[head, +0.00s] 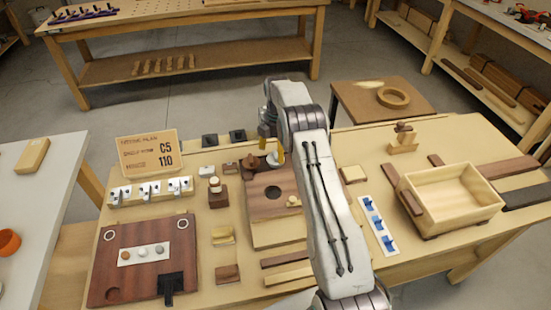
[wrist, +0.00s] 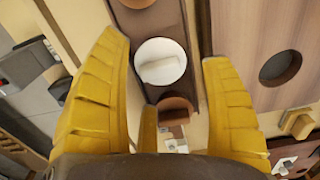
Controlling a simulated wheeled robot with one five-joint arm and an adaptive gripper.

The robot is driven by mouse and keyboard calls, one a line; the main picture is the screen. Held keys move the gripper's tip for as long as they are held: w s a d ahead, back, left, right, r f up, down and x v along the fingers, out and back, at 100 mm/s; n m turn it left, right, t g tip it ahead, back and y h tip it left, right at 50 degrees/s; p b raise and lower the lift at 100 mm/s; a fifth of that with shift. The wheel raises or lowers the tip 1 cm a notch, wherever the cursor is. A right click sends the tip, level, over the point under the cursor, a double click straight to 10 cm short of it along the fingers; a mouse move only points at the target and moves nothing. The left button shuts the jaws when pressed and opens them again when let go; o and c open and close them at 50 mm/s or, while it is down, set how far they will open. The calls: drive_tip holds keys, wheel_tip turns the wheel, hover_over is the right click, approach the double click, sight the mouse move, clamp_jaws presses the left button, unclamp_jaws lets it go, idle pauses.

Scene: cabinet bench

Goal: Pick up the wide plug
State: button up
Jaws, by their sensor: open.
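A round white piece with a raised bar across its top, which looks like the wide plug (wrist: 161,70), sits on a dark brown strip. In the head view the white plug (head: 273,159) shows just below my fingers. My gripper (wrist: 165,52) is open, its yellow fingers either side of the white piece in the wrist view, with visible gaps. It holds nothing. In the head view my gripper (head: 272,146) hangs over the back of the bench, partly hidden by my arm. A brown round piece (wrist: 175,108) is beside the white one.
In the head view an empty wooden tray (head: 456,194), a sign (head: 148,152) and a dark red board (head: 120,272) stand around the bench.

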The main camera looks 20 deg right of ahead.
drive_tip(key=shift+f, duration=1.45)
drive_tip(key=shift+c, duration=0.4)
clamp_jaws()
